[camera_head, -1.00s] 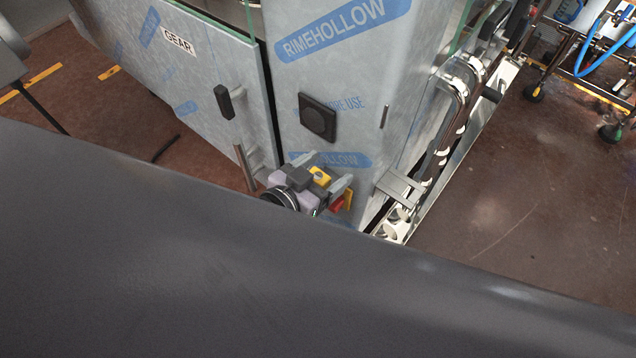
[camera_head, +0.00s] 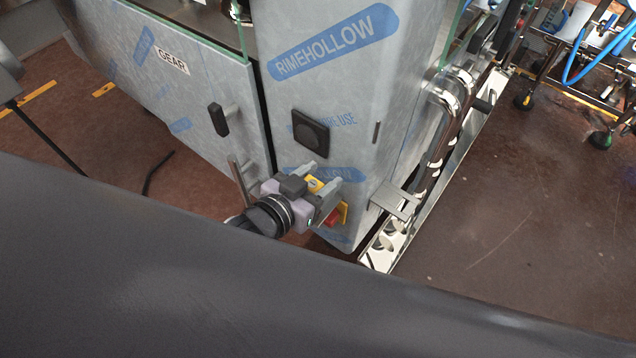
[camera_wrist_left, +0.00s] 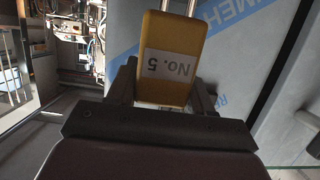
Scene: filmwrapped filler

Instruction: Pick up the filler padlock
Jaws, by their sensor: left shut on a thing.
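The filler padlock is a yellow block with a white "No. 5" label, upside down in the left wrist view (camera_wrist_left: 172,62). Two silver shackle legs run up out of the top of that view, so I cannot tell whether the shackle is hooked on anything. My left gripper (camera_wrist_left: 163,90) is shut on the padlock, with a dark finger on each side of its lower body. In the head view the left gripper (camera_head: 323,172) is at the cabinet's lower front corner, with the yellow padlock (camera_head: 315,184) between its fingers. My right gripper is not in view.
A film-wrapped cabinet (camera_head: 345,95) stands close behind the gripper. A red and yellow fitting (camera_head: 334,216) is just right of the gripper, low on the cabinet. A door handle (camera_head: 220,119) is at left. Shiny pipes (camera_head: 450,110) run along the right side. Brown floor is open further right.

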